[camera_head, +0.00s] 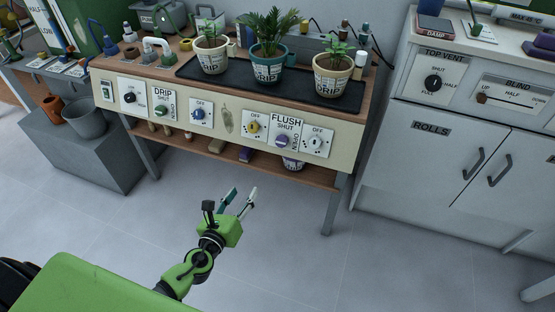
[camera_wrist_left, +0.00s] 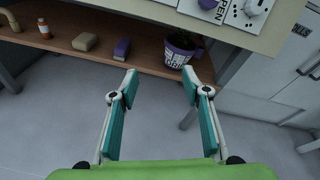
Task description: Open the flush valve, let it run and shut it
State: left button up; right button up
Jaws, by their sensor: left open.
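The flush valve (camera_head: 282,141) is a purple knob on a white plate on the bench's front panel. The plate reads FLUSH, with SHUT above the knob and OPEN to its right. The knob's exact turn is too small to tell. In the left wrist view the knob (camera_wrist_left: 208,4) is cut by the top edge, beside the word OPEN. My left gripper (camera_head: 243,192) is open and empty, below and in front of the panel, apart from the knob. In the left wrist view its teal-padded fingers (camera_wrist_left: 160,72) point toward the lower shelf. My right gripper is out of view.
A yellow knob (camera_head: 253,126) and a white knob (camera_head: 316,142) flank the flush valve. Potted palms (camera_head: 268,62) stand on a dark tray above. The lower shelf (camera_wrist_left: 150,54) holds a purple-labelled pot (camera_wrist_left: 181,48) and small blocks. A white cabinet (camera_head: 440,150) stands right. The floor between is clear.

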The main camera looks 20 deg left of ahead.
pick_arm(q)
jog(key=w+d+r+m+t+h+b, duration=0.1)
jog(key=d+r+m+t+h, duration=0.1)
jog(key=d+r+m, duration=0.4)
jog(key=m, duration=0.1)
send_near(280, 144)
jog(key=w, duration=0.3)
jog(key=shift+h, duration=0.3)
jog(key=w, duration=0.4)
jog(key=shift+w+d+f+b, duration=0.25)
jog(key=shift+w+d+b, duration=0.05)
jog(key=shift+d, duration=0.1)
jog(key=shift+w+d, duration=0.1)
jog(key=shift+w, duration=0.35)
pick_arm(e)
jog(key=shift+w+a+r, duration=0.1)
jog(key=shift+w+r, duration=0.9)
pick_arm(q)
jog(key=c, duration=1.1)
